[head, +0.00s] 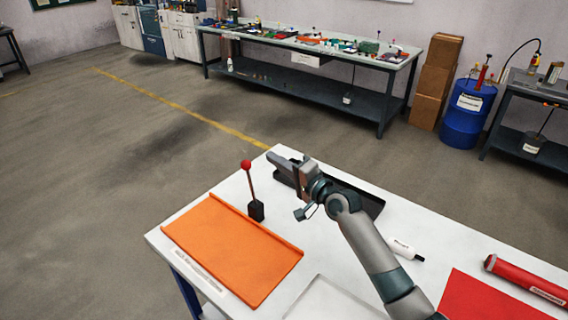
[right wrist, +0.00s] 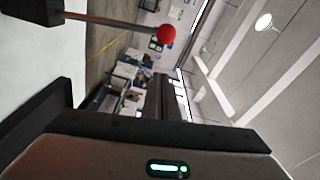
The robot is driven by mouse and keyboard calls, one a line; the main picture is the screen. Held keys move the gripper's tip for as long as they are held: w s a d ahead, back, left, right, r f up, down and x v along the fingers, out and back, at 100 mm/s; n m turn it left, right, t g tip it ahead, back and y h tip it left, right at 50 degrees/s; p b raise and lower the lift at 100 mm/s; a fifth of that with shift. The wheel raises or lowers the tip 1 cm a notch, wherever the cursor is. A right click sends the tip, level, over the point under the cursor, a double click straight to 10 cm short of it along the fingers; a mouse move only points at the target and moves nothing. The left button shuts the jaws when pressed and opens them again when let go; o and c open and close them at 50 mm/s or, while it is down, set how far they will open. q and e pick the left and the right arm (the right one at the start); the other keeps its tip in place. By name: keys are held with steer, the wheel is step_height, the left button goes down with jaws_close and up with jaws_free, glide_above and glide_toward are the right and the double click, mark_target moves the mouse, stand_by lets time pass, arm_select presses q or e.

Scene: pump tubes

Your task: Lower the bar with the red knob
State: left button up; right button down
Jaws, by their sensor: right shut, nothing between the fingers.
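The bar (head: 251,186) is a thin rod with a red knob (head: 246,164) on top. It stands nearly upright, leaning slightly left, in a small black base (head: 256,211) on the white table. In the right wrist view, the red knob (right wrist: 166,33) and bar show near the top, with the base at the top left. My right gripper (head: 276,159) is shut and empty, to the right of the knob with a visible gap. It does not appear to touch the bar. My left gripper is not in view.
An orange tray (head: 228,290) lies at the front left of the table. A black tray (head: 372,205) sits under my right arm. A white bottle (head: 404,249), a red sheet (head: 470,300) and a red tube (head: 525,280) are to the right. Left of the knob is open air.

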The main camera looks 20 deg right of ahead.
steer(key=a+p, duration=0.2)
steer(key=a, duration=0.1)
steer(key=w+a+p, duration=0.1)
steer(key=shift+w+a+f, duration=0.1)
steer(key=shift+a+f, duration=0.25)
steer(key=shift+a, duration=0.1)
stand_by(0.5)
